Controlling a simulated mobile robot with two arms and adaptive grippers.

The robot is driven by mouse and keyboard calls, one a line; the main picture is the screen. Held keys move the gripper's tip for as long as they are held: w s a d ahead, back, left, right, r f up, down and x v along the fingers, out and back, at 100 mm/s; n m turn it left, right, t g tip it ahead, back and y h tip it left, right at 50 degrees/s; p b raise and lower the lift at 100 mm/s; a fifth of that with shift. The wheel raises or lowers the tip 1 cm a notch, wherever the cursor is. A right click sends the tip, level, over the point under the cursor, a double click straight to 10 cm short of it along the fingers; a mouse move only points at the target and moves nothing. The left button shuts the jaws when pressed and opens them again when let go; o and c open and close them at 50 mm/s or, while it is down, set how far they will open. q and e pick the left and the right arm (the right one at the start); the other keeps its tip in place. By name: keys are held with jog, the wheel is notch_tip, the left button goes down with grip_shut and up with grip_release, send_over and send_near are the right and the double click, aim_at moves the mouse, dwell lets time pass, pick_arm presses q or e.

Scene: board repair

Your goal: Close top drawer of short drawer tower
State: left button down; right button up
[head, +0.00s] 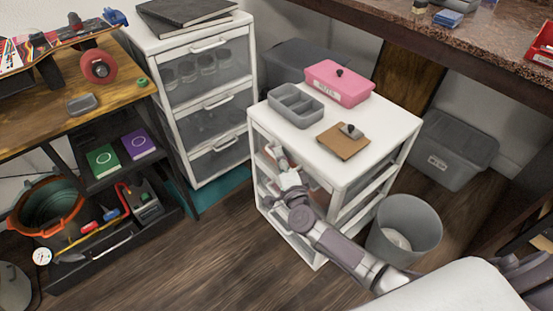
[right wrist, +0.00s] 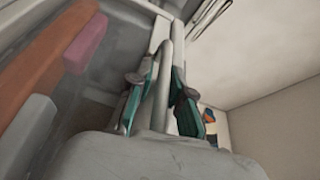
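The short drawer tower (head: 392,125) is white with grey see-through drawers and stands at the centre right in the head view. My right gripper (head: 278,158) is at the upper part of its front, near the top drawer, and my arm hides much of that front. In the right wrist view, the gripper's teal-padded fingers (right wrist: 164,85) are close on both sides of a pale bar, the drawer handle (right wrist: 164,75). An orange block and a pink block show beside them, in or behind the grey drawer. How far the drawer stands out is hard to tell. My left gripper is not in view.
A taller drawer tower (head: 208,100) stands behind left.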

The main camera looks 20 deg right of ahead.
jog(key=shift+o, duration=1)
jog(key=shift+a, duration=0.1)
jog(key=shift+s, duration=0.15)
jog(key=s, duration=1.1)
jog(key=shift+s+a+f, duration=0.2)
jog(key=shift+s+f, duration=0.15)
jog(key=shift+f, duration=0.1)
